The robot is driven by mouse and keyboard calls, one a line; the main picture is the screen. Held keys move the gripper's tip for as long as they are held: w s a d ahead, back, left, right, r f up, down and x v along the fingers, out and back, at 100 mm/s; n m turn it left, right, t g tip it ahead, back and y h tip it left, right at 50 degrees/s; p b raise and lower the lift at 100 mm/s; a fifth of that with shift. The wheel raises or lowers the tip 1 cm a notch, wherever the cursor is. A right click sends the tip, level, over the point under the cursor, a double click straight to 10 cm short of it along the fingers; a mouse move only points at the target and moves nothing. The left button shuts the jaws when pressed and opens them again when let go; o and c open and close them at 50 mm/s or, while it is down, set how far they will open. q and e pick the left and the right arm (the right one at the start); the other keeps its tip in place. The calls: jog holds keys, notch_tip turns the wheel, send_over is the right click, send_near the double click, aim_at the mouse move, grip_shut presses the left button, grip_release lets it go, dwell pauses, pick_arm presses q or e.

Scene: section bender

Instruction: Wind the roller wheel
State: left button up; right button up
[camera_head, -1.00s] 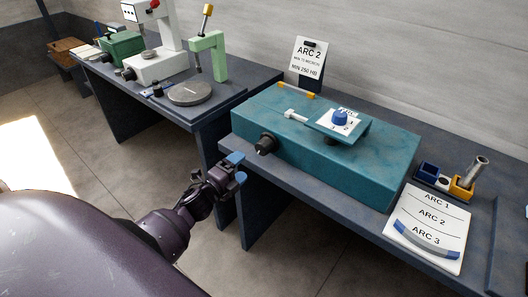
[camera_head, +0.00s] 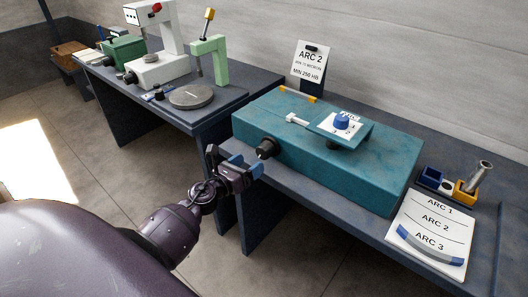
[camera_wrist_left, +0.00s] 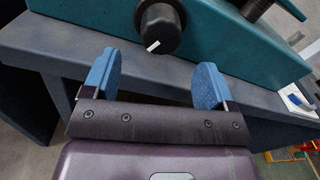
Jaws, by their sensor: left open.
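The teal bender (camera_head: 340,150) stands on a dark bench. In the left wrist view this knob (camera_wrist_left: 160,28) carries a white pointer mark aimed down and left. My left gripper (camera_head: 238,166) is open and empty, just left of the black knob. In the left wrist view its blue fingertips (camera_wrist_left: 157,75) are spread short of the knob, with a gap.
An ARC 2 card (camera_head: 310,62) stands behind the bender. An ARC 1-2-3 sheet (camera_head: 432,228) and small blue and yellow holders (camera_head: 466,191) are at right. Another bench (camera_head: 215,108) with a green press (camera_head: 210,58) stands at left. The bench edge runs close below my gripper.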

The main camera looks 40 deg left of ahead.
aim_at(261, 155)
pick_arm(q)
jog(key=w, duration=0.5)
jog(key=w+d, duration=0.1)
jog(key=w, duration=0.1)
jog(key=shift+w, duration=0.35)
jog(key=c, duration=0.9)
